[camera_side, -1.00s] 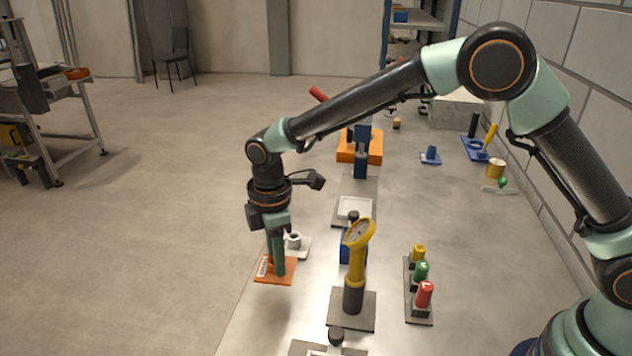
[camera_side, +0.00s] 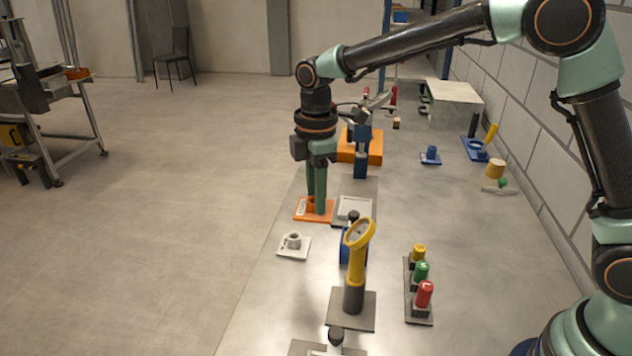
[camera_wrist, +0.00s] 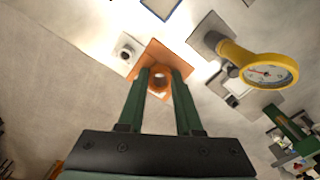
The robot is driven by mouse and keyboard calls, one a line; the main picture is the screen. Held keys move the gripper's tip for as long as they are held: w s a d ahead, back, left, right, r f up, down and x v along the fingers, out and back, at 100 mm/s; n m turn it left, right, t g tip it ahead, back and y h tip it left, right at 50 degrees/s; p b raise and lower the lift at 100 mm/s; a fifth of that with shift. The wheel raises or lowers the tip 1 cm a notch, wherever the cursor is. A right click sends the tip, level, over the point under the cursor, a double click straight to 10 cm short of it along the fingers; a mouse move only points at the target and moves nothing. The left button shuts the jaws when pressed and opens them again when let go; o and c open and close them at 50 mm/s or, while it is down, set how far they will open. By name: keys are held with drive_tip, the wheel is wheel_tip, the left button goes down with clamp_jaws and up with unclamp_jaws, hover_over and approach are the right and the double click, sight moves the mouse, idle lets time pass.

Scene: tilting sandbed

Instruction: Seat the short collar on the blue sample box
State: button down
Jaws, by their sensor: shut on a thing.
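An orange collar, a ring on a flat square base (camera_side: 327,214), is between the green fingers of my gripper (camera_side: 317,205). In the wrist view my gripper (camera_wrist: 159,85) is shut on the collar's ring, and the orange base (camera_wrist: 153,55) spreads out around it. The orange piece is near the bench's left edge; its height above the surface is hard to judge. A blue box (camera_side: 344,249) is mostly hidden behind the yellow gauge post, to the lower right of my gripper. Its top is not clear.
A white ring on a square base (camera_side: 292,246) lies to the lower left. A yellow gauge (camera_side: 357,250) stands on a grey plate. A grey plate with a white tray (camera_side: 354,208) lies close right of my gripper. An orange block (camera_side: 374,148) and blue parts (camera_side: 360,166) stand behind.

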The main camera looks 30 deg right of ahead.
drive_tip(key=s+d+f, duration=0.1)
drive_tip(key=d+f, duration=0.7)
drive_tip(key=d, duration=0.1)
drive_tip(key=shift+s+d+f, duration=0.15)
drive_tip(key=shift+s+f, duration=0.15)
drive_tip(key=shift+f, duration=0.55)
idle(1.2)
drive_tip(key=c, duration=0.5)
unclamp_jaws()
wheel_tip(320, 180, up, 12)
drive_tip(key=shift+r, duration=0.15)
